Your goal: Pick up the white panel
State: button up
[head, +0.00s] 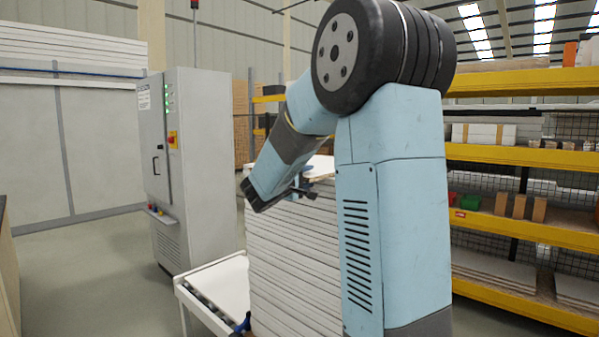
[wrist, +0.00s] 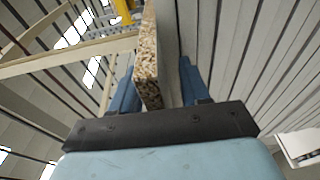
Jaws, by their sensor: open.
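The white panel (head: 322,167) lies on top of a tall stack of white panels (head: 290,265) in the head view, partly hidden by my arm. In the wrist view its raw speckled chipboard edge (wrist: 148,62) runs between the two blue fingers of my gripper (wrist: 158,70). My gripper is open, with one finger on each side of the panel. The left finger is close to the panel; a gap shows by the right finger. Contact cannot be told. In the head view my gripper (head: 302,190) is at the upper edge of the stack.
A white roller table (head: 217,288) stands low beside the stack. A grey control cabinet (head: 190,165) stands behind at left. Yellow shelves (head: 525,228) with boards and small blocks fill the right side. Open floor (head: 100,285) shows at left.

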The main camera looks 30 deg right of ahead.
jog(key=shift+w+d, duration=0.25)
jog(key=shift+d, duration=0.2)
jog(key=shift+c, duration=0.3)
grip_shut()
